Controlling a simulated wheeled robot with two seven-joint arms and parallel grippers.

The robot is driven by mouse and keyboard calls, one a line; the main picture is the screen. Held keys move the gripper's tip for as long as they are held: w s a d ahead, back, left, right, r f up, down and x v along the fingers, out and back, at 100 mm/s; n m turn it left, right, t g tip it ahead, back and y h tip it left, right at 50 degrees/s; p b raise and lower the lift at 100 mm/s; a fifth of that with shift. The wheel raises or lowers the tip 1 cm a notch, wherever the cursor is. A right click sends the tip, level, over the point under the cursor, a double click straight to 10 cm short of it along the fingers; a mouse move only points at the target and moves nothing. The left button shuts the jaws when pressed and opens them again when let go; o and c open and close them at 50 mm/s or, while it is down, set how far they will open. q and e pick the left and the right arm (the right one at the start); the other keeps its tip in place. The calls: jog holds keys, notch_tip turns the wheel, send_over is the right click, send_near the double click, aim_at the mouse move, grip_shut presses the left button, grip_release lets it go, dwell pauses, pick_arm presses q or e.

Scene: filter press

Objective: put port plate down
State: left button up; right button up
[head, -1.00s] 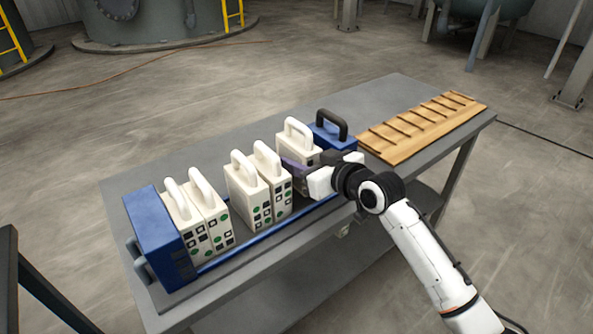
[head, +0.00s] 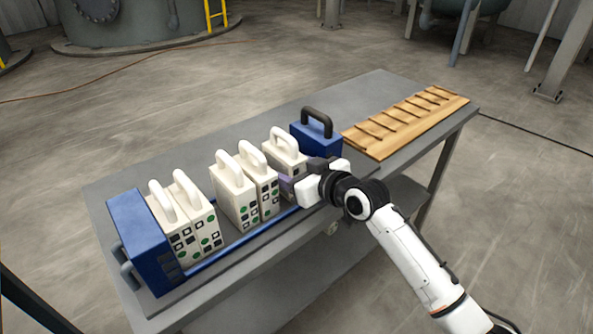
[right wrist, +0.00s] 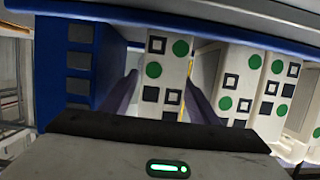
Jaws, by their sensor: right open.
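A cream port plate (head: 285,152) with a loop handle stands upright in the press, nearest the blue block with the black handle (head: 318,138). My right gripper (head: 287,185) is at the plate's near face, low down. In the right wrist view the same plate (right wrist: 166,70), with green dots and dark squares, shows between the two open purple fingers (right wrist: 160,100), with a gap on each side. My left gripper is not in view.
Several more cream plates (head: 233,192) stand to the left, with gaps between groups. A blue end block (head: 142,240) closes the left end, and a blue rail (head: 235,245) runs along the front. A slatted wooden rack (head: 405,120) lies at the table's right.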

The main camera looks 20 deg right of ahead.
jog(key=v, duration=1.1)
jog(key=shift+s, duration=0.25)
jog(key=shift+d+r, duration=0.1)
jog(key=shift+r, duration=0.05)
dwell(0.4)
